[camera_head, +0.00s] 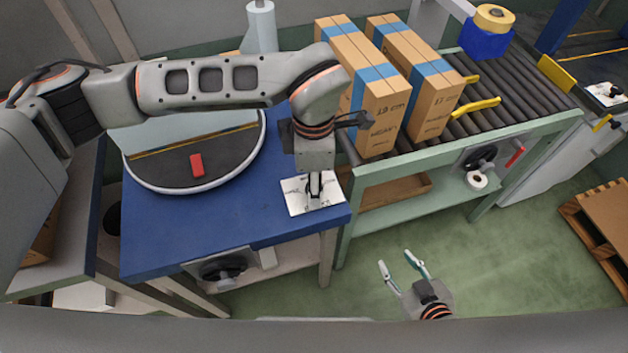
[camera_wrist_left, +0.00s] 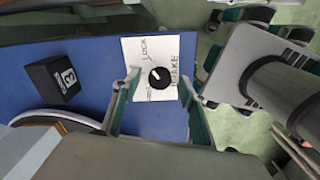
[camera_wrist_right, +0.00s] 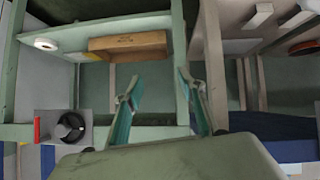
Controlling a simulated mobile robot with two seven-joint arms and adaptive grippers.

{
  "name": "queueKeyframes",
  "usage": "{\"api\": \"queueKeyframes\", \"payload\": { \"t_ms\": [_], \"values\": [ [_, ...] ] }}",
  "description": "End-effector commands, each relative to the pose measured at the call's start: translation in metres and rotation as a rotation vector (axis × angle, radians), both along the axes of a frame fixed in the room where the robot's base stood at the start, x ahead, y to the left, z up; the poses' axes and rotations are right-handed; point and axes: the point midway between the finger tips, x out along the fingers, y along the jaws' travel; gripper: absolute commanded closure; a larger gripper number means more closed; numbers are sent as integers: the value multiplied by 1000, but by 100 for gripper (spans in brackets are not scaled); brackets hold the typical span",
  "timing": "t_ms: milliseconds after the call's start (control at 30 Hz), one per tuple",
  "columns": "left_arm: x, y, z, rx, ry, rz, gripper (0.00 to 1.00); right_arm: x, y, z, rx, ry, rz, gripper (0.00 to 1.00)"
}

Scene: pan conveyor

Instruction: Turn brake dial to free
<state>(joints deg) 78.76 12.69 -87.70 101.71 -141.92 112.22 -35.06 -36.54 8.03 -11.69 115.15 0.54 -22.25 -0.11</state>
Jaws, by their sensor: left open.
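The brake dial is a round black knob (camera_wrist_left: 159,78) with a white mark, on a white plate (camera_wrist_left: 140,50) lettered LOCK and BRAKE. A third word beside the left finger is partly hidden. The white mark appears to point up-left in the left wrist view. The plate (camera_head: 296,200) lies on the blue table's front right corner in the head view, where my gripper hides the knob. My left gripper (camera_head: 314,192) points down over it, open, with its fingers on either side of the knob; contact is unclear. My right gripper (camera_head: 397,262) is open and empty over the floor.
A round turntable (camera_head: 230,165) with a red block (camera_head: 197,165) is on the blue table (camera_head: 160,230). Tall cartons (camera_head: 385,115) stand on the roller conveyor (camera_head: 510,85). Black knobs are on the table front (camera_head: 222,268) and conveyor frame (camera_head: 480,158).

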Motion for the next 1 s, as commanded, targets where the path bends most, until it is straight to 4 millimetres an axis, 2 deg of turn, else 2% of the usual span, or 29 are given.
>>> {"api": "queueKeyframes", "payload": {
  "t_ms": [267, 300, 433, 467, 767, 1000],
  "values": [
    [0, 0, -2, -1, -1, 0, 57, 10, -3, 6, -4, -18, -4, 60],
    [0, 0, -2, -1, 0, 0, 60, 11, -3, 6, -4, -19, -4, 60],
    [0, 0, -2, -1, 0, -1, 94, 10, -4, 6, -4, -19, -4, 60],
    [0, 0, -2, -1, 0, -1, 96, 10, -3, 6, -3, -18, -5, 60],
    [0, 0, -1, -1, -2, 18, 96, 4, -3, 4, -2, -9, -4, 60],
    [0, 0, 1, 0, -4, 122, 96, 2, 1, 10, 7, -5, -3, 60]
  ]
}}
